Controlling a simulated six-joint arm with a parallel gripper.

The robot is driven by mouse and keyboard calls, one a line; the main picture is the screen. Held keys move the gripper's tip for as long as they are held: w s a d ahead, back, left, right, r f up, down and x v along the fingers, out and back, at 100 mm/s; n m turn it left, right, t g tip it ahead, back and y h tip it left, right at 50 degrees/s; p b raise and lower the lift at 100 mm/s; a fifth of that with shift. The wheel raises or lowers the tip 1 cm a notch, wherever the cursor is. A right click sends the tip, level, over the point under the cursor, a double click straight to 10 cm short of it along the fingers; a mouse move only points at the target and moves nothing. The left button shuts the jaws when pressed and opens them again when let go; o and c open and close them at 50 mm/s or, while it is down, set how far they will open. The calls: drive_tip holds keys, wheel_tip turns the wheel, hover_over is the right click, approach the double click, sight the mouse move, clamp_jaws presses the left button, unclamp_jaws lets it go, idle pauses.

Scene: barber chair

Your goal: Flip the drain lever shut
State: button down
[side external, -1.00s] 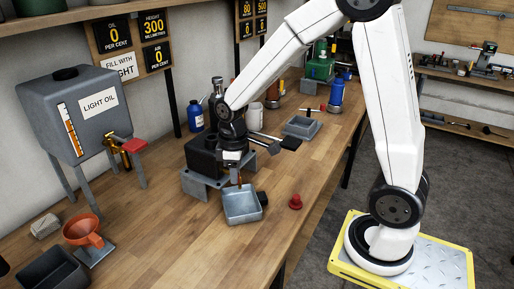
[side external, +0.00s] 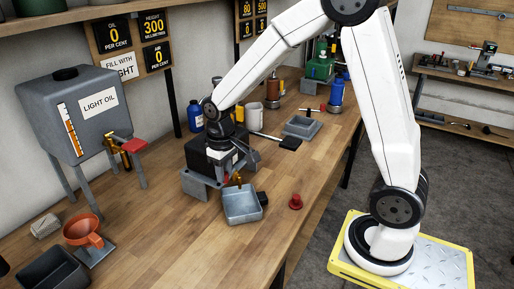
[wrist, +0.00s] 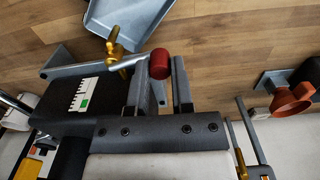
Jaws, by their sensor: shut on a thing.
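The drain lever (wrist: 128,63) is a grey bar running from a brass valve (wrist: 115,50) to a red knob (wrist: 159,65), seen in the wrist view. My gripper (wrist: 166,70) has a finger on either side of the knob end and is shut on it. The brass drain (side external: 237,180) sticks out of the dark pump block over a grey tray (side external: 243,207). In the side view my gripper (side external: 222,165) is low against the block; its fingers and the lever are largely hidden there.
A long pump handle (side external: 289,143) reaches right from behind the block. A red stopper (side external: 296,202) stands right of the tray. The oil tank (side external: 80,105), orange funnel (side external: 82,231) and dark bin (side external: 53,270) are at left. Wood between funnel and tray is bare.

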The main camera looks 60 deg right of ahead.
drive_tip(key=shift+w+m, duration=0.65)
drive_tip(key=shift+m, duration=0.45)
drive_tip(key=shift+c, duration=2.4)
unclamp_jaws()
wheel_tip(320, 180, up, 8)
drive_tip(key=shift+f, duration=0.15)
drive_tip(key=s+a+f+n+t, duration=0.2)
drive_tip(key=s+f, duration=0.7)
drive_tip(key=s, duration=0.2)
drive_tip(key=shift+s+a+n+t, duration=0.15)
drive_tip(key=shift+s+n+t, duration=0.1)
drive_tip(key=shift+n+t, duration=0.05)
